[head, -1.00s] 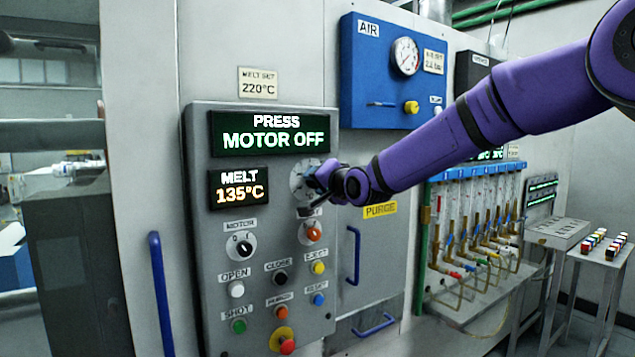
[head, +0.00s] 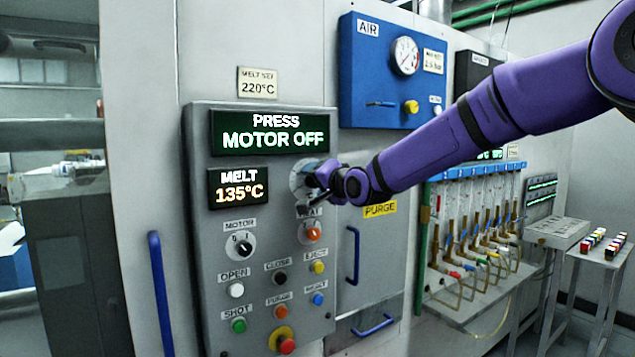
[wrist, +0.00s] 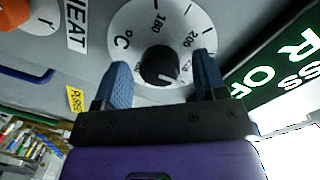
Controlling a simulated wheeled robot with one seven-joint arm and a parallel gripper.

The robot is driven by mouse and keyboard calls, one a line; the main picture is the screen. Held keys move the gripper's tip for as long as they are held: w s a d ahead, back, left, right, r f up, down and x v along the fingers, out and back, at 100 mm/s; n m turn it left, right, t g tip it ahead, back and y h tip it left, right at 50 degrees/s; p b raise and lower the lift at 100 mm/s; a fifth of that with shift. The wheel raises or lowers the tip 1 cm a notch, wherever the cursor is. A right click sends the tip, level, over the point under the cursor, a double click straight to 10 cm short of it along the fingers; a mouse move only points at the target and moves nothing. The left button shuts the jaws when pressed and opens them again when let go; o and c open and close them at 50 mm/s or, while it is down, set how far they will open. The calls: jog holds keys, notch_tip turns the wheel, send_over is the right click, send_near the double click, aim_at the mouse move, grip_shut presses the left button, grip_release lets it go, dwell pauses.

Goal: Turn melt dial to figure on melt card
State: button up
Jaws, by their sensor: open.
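The melt dial (wrist: 158,64) shows in the wrist view as a black knob on a round white scale with figures such as 180 and 200. My gripper (wrist: 163,80) is open, with one blue finger on each side of the knob; I cannot tell whether they touch it. In the head view my gripper (head: 322,180) covers much of the dial's white plate (head: 300,178). The melt card (head: 259,82) above the panel reads MELT SET 220°C. The melt display (head: 238,187) reads 135°C.
Below the dial are the orange heat knob (head: 313,233), the motor knob (head: 241,246) and several push buttons. The press display (head: 272,132) reads MOTOR OFF. A blue air panel (head: 388,72) is at the upper right, and a blue door handle (head: 353,256) stands out below my arm.

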jog(key=f+v, duration=0.1)
jog(key=v, duration=0.9)
jog(key=shift+s+d+r, duration=0.25)
jog(key=shift+s+r, duration=0.05)
jog(key=shift+r, duration=0.25)
jog(key=s+d+f+n+g+h, duration=0.25)
jog(key=s+d+h, duration=0.65)
jog(key=s+d, duration=0.6)
jog(key=s+d+f+g, duration=0.2)
jog(key=s+d, duration=0.1)
jog(key=s, duration=0.4)
jog(key=s+d+f+n+g, duration=0.1)
jog(key=s+d+f+g, duration=0.1)
jog(key=s+d, duration=0.2)
jog(key=s+d+f+g, duration=0.2)
jog(key=s+d+f, duration=0.1)
jog(key=s, duration=0.7)
jog(key=shift+s+d+h, duration=0.15)
jog(key=shift+d+h, duration=0.25)
jog(key=shift+n, duration=0.25)
jog(key=shift+c, duration=0.4)
